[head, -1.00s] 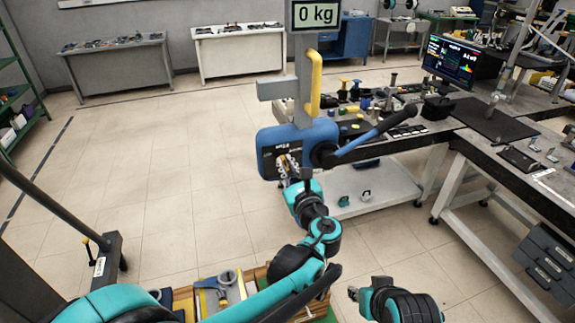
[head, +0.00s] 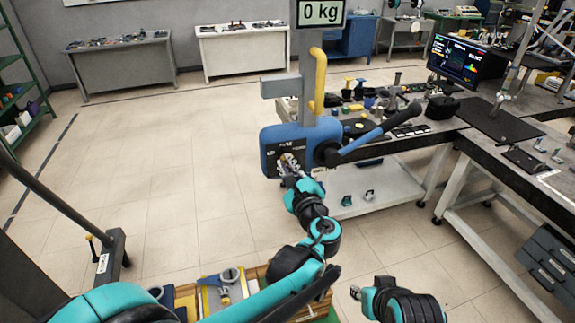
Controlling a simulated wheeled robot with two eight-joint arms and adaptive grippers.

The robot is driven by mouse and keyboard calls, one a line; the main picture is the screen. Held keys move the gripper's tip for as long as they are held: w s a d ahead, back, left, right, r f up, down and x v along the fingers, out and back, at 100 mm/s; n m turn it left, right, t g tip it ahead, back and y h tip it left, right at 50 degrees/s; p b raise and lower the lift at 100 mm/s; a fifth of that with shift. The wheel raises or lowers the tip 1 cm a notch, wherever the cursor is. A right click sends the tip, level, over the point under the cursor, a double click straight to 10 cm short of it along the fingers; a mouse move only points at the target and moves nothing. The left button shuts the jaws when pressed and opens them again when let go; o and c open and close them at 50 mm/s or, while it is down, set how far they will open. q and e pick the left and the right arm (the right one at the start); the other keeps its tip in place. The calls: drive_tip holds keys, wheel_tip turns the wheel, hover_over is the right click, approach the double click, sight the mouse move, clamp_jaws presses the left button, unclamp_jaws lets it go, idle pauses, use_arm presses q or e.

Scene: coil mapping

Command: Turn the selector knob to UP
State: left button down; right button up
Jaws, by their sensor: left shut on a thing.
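The blue control box (head: 331,131) with a dark front panel hangs below the yellow handle (head: 319,78). My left gripper (head: 288,163) is at this dark panel, its fingers shut on the selector knob, which they mostly hide. The panel's printed labels are too small to read, so I cannot tell which mark the knob points at. My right gripper (head: 356,292) is low in the picture, away from the box, and its fingers are too small and turned to judge.
A display (head: 320,12) reading 0 kg stands above the box. A blue lever (head: 368,138) sticks out to the right of it. Workbenches (head: 499,156) fill the right side. A wooden crate (head: 186,299) is at the bottom. The floor to the left is open.

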use_arm(q)
drive_tip(key=c, duration=1.6)
unclamp_jaws()
drive_tip(key=v, duration=0.7)
drive_tip(key=shift+s, duration=0.25)
drive_tip(key=s+a+f+n+g+b, duration=0.1)
drive_tip(key=s+a+f+n+g, duration=0.4)
drive_tip(key=a, duration=0.4)
drive_tip(key=s+a+f+n+g+b, duration=0.2)
drive_tip(key=s+a+f+n+g, duration=0.1)
drive_tip(key=a+f+n, duration=0.55)
drive_tip(key=s+f+n+h, duration=0.2)
drive_tip(key=s+n, duration=0.1)
drive_tip(key=s, duration=0.1)
drive_tip(key=s+a+f+n+g+h+b, duration=0.1)
drive_tip(key=s+f+n, duration=0.1)
drive_tip(key=s+n, duration=0.2)
drive_tip(key=s+a+f+n+g+h, duration=0.1)
drive_tip(key=s+n+h, duration=0.1)
drive_tip(key=s+n, duration=0.1)
drive_tip(key=shift+s+f+n+h, duration=0.3)
drive_tip(key=shift+s+f+n, duration=0.1)
drive_tip(key=shift+s, duration=0.15)
